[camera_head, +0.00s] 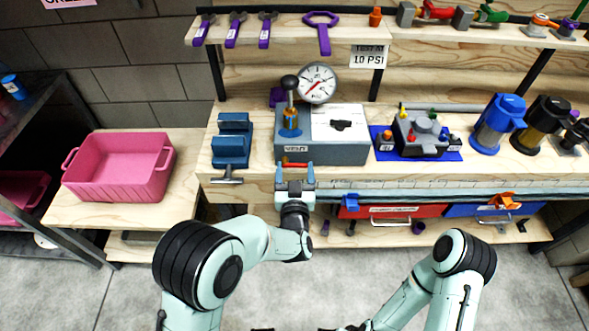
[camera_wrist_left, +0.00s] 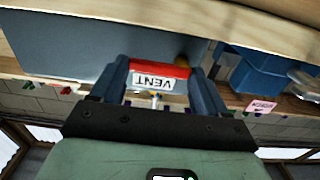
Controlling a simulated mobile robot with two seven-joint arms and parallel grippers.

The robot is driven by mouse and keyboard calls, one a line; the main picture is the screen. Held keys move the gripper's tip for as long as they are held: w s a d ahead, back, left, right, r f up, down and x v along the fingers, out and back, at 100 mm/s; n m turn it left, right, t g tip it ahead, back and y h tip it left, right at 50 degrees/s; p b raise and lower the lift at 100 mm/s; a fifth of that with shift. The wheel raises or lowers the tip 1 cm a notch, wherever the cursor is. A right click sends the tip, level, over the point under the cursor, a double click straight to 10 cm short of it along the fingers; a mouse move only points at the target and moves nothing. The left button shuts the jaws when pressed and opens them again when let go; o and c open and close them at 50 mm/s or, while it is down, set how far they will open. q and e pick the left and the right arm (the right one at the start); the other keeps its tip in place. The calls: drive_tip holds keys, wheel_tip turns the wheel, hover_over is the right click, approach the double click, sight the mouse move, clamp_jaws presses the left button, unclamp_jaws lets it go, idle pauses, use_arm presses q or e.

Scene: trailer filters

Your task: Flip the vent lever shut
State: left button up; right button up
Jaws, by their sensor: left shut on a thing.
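The vent lever (camera_head: 294,164) is a small red bar low on the front of the grey test box (camera_head: 347,152). The wrist view shows the red lever (camera_wrist_left: 168,68) lying across between my fingers, with a white VENT label (camera_wrist_left: 154,82) beside it. My left gripper (camera_head: 295,172) is at the box front, its two blue fingers either side of the lever and shut on it. The wrist view shows the gripper (camera_wrist_left: 160,85) around the lever too. My right arm shows at the lower right, but its gripper is not clearly in view.
A pressure gauge (camera_head: 317,83) and a black-knobbed upright lever (camera_head: 290,92) stand on the box. A blue vise (camera_head: 231,145) is left of it, and a blue mat (camera_head: 447,155) with parts is right. A pink bin (camera_head: 118,168) stands far left. Drawers (camera_head: 405,211) sit below the bench edge.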

use_arm(q)
drive_tip(key=o, duration=1.1)
drive_tip(key=shift+c, duration=0.2)
drive_tip(key=shift+s, duration=0.1)
drive_tip(key=s, duration=1.3)
drive_tip(key=shift+s, duration=0.15)
